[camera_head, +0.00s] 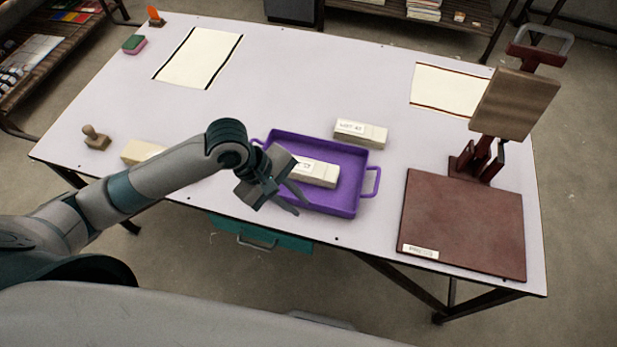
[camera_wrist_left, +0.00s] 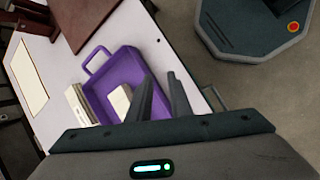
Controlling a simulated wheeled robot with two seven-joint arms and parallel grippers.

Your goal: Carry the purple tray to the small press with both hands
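The purple tray (camera_head: 347,205) sits on the table near its front edge, with a loop handle at its right end and another at its left end partly behind my left arm. A cream block with a label (camera_head: 318,174) lies in the tray. My left gripper (camera_head: 293,202) is over the tray's left front part, its fingers apart and nothing between them. The tray also shows in the left wrist view (camera_wrist_left: 112,69), beyond the open fingers (camera_wrist_left: 162,85). The small press, with a dark red base board (camera_head: 463,220) and an upright wooden block (camera_head: 515,103), stands at right. My right gripper is not in view.
A labelled cream block (camera_head: 361,132) lies just behind the tray. Another pale block (camera_head: 142,151) and a wooden stamp (camera_head: 96,138) are at left. Two paper sheets (camera_head: 199,58) (camera_head: 449,90) lie at the back. A narrow bare strip separates tray and press.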

